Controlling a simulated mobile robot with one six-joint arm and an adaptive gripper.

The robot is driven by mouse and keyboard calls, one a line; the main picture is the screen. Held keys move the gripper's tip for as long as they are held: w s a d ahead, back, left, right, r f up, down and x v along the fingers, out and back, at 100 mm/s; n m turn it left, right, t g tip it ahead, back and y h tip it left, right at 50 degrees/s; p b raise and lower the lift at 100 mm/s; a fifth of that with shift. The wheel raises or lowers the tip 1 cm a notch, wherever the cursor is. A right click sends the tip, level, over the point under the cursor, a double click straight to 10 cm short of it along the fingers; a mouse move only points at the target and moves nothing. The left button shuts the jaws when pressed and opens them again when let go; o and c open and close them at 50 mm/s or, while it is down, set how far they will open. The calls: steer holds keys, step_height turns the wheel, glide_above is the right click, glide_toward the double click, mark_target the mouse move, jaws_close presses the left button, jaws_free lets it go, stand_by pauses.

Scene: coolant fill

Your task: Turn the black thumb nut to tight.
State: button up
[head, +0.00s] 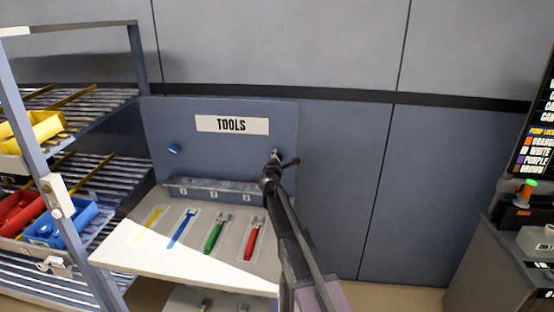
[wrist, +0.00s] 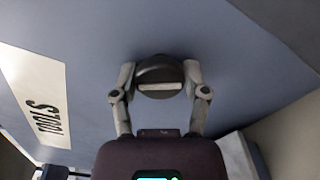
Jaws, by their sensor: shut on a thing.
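The black thumb nut (wrist: 158,72) is a round dark knob on the blue-grey tool panel, with a pale bar lying level across its lower part in the wrist view. My gripper (wrist: 160,78) is shut on it, with one finger against each side. In the head view my gripper (head: 277,158) is at the right side of the panel, right of and below the TOOLS sign. The nut cannot be made out there behind my gripper. No mark for tight is readable.
The TOOLS sign (head: 232,125) and a blue knob (head: 174,149) are on the panel. Below, a bench (head: 130,247) holds yellow, blue, green and red tools. A rack with bins (head: 70,220) stands left. A dark cabinet (head: 500,262) stands right, with clear wall between.

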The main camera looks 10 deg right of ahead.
steer(key=shift+m, duration=0.3)
steer(key=m, duration=0.4)
steer(key=shift+w+m, duration=0.1)
steer(key=shift+m, duration=1.9)
steer(key=o, duration=1.1)
steer(key=shift+o, duration=0.2)
steer(key=v, duration=1.2)
